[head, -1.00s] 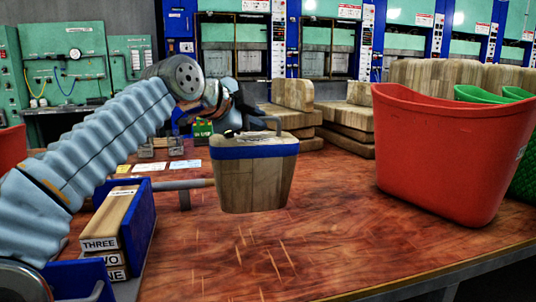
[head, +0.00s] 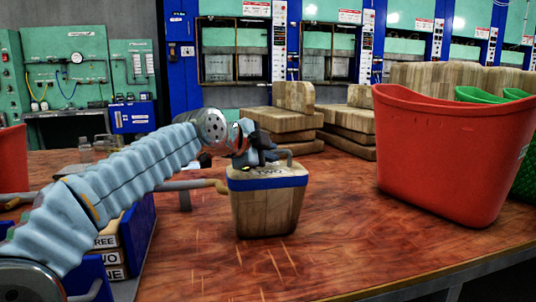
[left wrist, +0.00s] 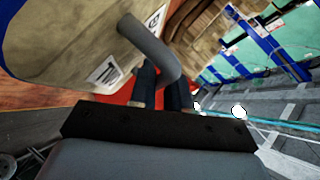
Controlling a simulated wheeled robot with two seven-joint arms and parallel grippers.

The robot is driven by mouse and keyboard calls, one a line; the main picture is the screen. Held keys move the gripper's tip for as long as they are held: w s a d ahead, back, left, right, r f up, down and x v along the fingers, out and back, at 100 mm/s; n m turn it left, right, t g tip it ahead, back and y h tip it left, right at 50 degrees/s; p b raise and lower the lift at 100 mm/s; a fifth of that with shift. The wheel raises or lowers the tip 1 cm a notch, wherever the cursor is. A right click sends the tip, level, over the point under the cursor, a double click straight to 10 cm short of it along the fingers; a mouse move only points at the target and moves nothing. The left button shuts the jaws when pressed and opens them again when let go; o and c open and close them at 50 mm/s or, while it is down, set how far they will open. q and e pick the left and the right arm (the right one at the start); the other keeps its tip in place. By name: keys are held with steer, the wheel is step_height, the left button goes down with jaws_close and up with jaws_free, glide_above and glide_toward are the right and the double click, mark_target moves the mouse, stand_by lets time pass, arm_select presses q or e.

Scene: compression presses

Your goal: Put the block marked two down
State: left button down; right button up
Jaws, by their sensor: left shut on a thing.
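A wooden block (head: 267,209) with a blue band and a grey handle is upright over the middle of the table (head: 330,260). Its underside is at or very near the table top; I cannot tell whether it touches. My left gripper (head: 264,153) is above it, shut on its handle. In the left wrist view the block (left wrist: 75,40) fills the upper left, the handle (left wrist: 150,48) runs to the fingers (left wrist: 162,92), and a white label with a dark mark, hard to read, shows on it. My right gripper is not in view.
A red bin (head: 450,150) stands at the right with green baskets (head: 490,94) behind it. Wooden blocks (head: 275,120) are stacked at the back. A blue holder (head: 138,238) with number-labelled pieces sits at the left, partly behind my arm. The front middle of the table is clear.

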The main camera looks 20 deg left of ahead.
arm_select(q)
steer(key=c, duration=1.1)
jaws_free()
steer(key=v, duration=1.2)
steer(key=shift+b, duration=0.45)
